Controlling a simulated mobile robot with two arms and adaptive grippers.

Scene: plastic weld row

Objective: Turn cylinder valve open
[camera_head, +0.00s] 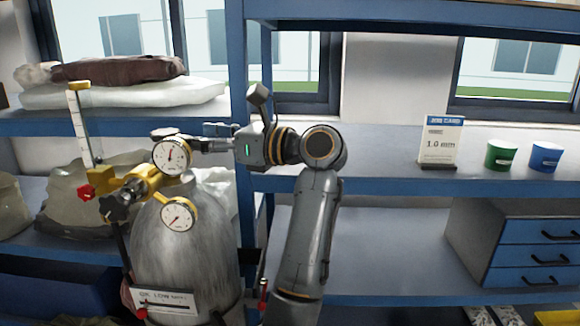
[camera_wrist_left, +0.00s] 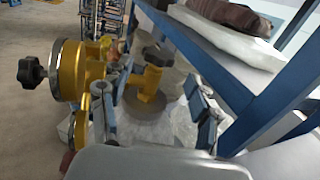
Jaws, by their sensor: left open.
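The grey gas cylinder (camera_head: 188,250) stands upright at the left, with a brass valve on top. The valve's dark handwheel (camera_head: 165,132) shows just behind the upper gauge in the head view. In the left wrist view the black handwheel (camera_wrist_left: 158,56) sits on the yellow valve body (camera_wrist_left: 149,88). My left gripper (camera_head: 207,138) points left toward the valve. Its fingers (camera_wrist_left: 158,85) are open, one on each side of the valve in the wrist view, with nothing held. Whether they touch the handwheel cannot be told. My right gripper is not in view.
A yellow regulator (camera_head: 140,187) with an upper gauge (camera_head: 172,153), a lower gauge (camera_head: 179,215) and a black knob (camera_head: 117,207) sits close by. A blue shelf post (camera_head: 243,225) stands behind the gripper. A sign (camera_head: 440,142) and two cups stand at the right.

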